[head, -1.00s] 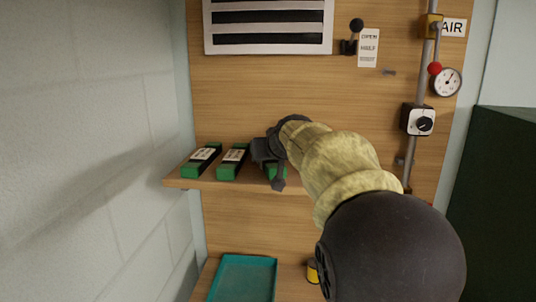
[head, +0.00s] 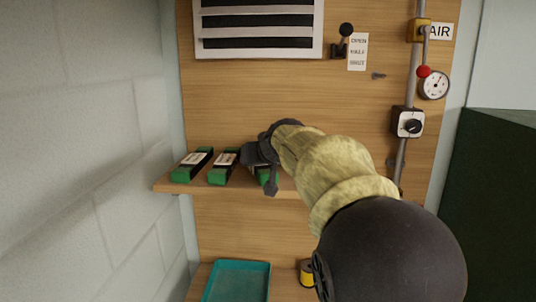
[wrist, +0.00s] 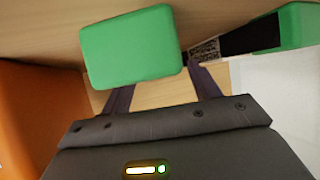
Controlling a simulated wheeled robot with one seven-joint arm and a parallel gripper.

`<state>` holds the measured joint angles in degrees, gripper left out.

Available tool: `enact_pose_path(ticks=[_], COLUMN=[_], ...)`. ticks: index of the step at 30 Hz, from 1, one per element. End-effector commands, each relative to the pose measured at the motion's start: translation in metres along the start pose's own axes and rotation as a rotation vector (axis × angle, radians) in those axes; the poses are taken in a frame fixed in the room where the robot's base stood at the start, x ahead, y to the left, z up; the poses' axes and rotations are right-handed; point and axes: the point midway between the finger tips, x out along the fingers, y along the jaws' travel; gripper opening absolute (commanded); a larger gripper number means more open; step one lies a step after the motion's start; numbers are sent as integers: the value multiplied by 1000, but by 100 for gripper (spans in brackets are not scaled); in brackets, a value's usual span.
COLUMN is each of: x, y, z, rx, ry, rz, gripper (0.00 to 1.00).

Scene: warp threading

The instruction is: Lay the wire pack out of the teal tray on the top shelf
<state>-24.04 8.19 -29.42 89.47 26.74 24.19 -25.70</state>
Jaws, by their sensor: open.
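Three green-and-black packs lie side by side on the wooden shelf (head: 170,187): a left one (head: 192,166), a middle one (head: 223,167) and a right one (head: 263,175), mostly hidden by my gripper. My gripper (head: 256,153) is open at the right pack. In the wrist view, a green pack end (wrist: 131,46) fills the space in front of the fingers (wrist: 163,88) and overlaps the left one. I cannot tell whether they touch. A neighbouring pack with a label (wrist: 245,38) shows at the right. The teal tray (head: 237,284) below looks empty where visible.
A pale block wall (head: 85,150) stands close to the left of the shelf. A lever (head: 344,38), a gauge (head: 433,85) and a vertical pipe are on the board to the right. A yellow spool (head: 306,272) stands right of the tray. An orange surface (wrist: 35,115) shows in the wrist view.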

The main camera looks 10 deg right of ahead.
Motion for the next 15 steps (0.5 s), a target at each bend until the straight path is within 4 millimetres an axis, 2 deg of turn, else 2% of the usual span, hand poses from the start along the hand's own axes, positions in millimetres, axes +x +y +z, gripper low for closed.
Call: enact_pose_path(ticks=[8,15], x=[-43,-88], y=[1,2], z=[2,3], rx=[2,1], ry=[5,6], rz=[0,2], gripper=[62,62])
